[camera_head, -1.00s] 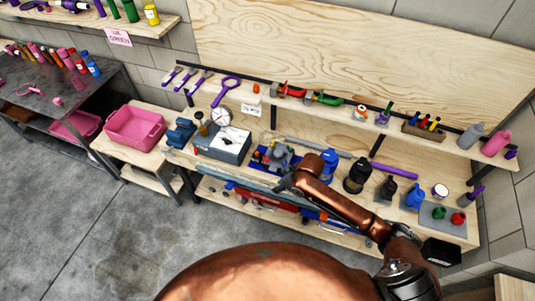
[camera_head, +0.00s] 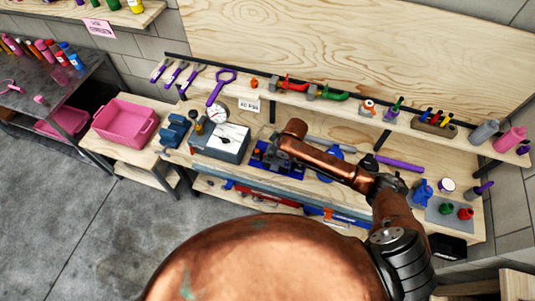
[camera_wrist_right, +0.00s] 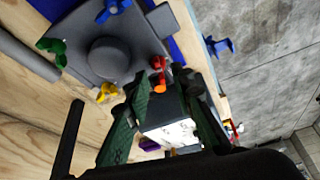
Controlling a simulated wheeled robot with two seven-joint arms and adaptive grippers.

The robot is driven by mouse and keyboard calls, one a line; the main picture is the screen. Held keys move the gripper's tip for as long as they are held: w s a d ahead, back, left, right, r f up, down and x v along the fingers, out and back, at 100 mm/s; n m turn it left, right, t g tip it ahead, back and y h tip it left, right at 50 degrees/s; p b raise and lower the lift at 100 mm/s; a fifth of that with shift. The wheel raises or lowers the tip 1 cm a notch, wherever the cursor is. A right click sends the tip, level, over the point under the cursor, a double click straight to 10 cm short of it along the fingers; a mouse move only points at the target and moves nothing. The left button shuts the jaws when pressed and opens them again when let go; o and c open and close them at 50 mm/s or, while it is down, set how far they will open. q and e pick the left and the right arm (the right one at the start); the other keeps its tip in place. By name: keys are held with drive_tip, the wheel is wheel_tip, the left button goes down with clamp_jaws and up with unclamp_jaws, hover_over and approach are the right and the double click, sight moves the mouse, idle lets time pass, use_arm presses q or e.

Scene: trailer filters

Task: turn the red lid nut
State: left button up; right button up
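The red lid nut (camera_wrist_right: 160,74) is a small wing nut at the edge of a grey housing lid (camera_wrist_right: 138,45) in the right wrist view. A yellow wing nut (camera_wrist_right: 105,92), a green one (camera_wrist_right: 52,47) and a blue one (camera_wrist_right: 112,9) sit around the same lid. My right gripper (camera_wrist_right: 155,92) has its green fingers apart, with the red nut just beyond and between the tips; I cannot tell whether they touch it. In the head view my right arm covers most of the housing on its blue mat (camera_head: 262,160). My left gripper is not in view.
A grey box (camera_head: 218,150) with white paper stands left of the housing, with a round gauge (camera_head: 217,114) behind. A grey cylinder (camera_wrist_right: 28,55) lies beside the lid. A shelf with tools (camera_head: 330,110) runs behind. A pink bin (camera_head: 125,122) is farther left.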

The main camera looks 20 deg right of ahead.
drive_tip(key=shift+w+a+f, duration=0.15)
drive_tip(key=shift+w+f, duration=0.1)
drive_tip(key=shift+f, duration=0.35)
drive_tip(key=shift+w+a+f, duration=0.15)
drive_tip(key=shift+f, duration=0.4)
clamp_jaws()
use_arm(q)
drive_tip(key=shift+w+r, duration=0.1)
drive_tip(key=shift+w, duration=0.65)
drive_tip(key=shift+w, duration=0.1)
